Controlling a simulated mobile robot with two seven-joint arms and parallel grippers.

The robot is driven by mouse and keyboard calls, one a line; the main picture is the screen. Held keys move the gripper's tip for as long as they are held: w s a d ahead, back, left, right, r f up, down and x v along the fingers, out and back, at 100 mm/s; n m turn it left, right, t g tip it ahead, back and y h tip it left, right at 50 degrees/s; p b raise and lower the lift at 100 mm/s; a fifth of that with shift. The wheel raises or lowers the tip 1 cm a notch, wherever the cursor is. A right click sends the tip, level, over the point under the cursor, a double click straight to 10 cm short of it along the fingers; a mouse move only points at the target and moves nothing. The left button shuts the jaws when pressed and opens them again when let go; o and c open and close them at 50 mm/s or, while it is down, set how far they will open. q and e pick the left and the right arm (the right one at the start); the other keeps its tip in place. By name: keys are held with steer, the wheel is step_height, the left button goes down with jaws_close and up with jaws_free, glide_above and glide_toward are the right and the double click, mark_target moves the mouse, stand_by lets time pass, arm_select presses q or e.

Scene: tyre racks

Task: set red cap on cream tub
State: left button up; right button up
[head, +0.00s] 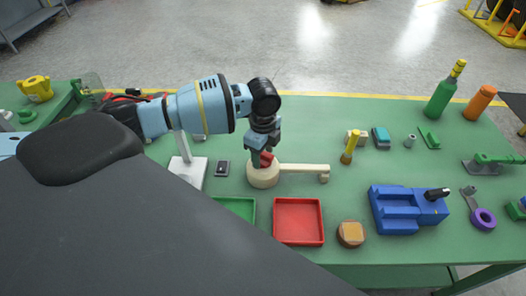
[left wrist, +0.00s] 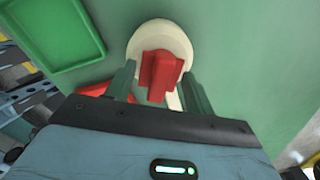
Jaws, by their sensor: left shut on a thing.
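The cream tub (head: 260,180) stands on the green table, round, with a long cream bar reaching out to its right. In the left wrist view the tub (left wrist: 148,32) shows as a pale round shape behind the red cap. My left gripper (head: 262,150) points down over the tub and is shut on the red cap (head: 266,158). The cap (left wrist: 160,70) sits between the two fingers in the left wrist view and overlaps the tub. I cannot tell whether the cap touches the tub. My right gripper is not in view.
A red tray (head: 298,240) and a green tray (head: 238,206) lie in front of the tub. A white stand (head: 188,170) and a small dark box (head: 222,168) are left. A yellow-topped post (head: 350,148) and a blue fixture (head: 400,210) are right.

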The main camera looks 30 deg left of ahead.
arm_select(q)
steer(key=shift+f, duration=0.1)
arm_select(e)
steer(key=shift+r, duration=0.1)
arm_select(q)
steer(key=o, duration=1.5)
steer(key=shift+r+p, duration=0.7)
steer(key=shift+r, duration=0.85)
step_height(320, 180, up, 2)
steer(key=shift+r+p, duration=0.1)
steer(key=shift+p, duration=0.3)
steer(key=shift+r, duration=2.35)
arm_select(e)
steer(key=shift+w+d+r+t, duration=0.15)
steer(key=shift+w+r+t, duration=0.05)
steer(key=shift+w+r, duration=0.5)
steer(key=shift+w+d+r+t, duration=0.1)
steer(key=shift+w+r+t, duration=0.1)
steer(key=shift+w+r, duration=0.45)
arm_select(q)
step_height(320, 180, up, 10)
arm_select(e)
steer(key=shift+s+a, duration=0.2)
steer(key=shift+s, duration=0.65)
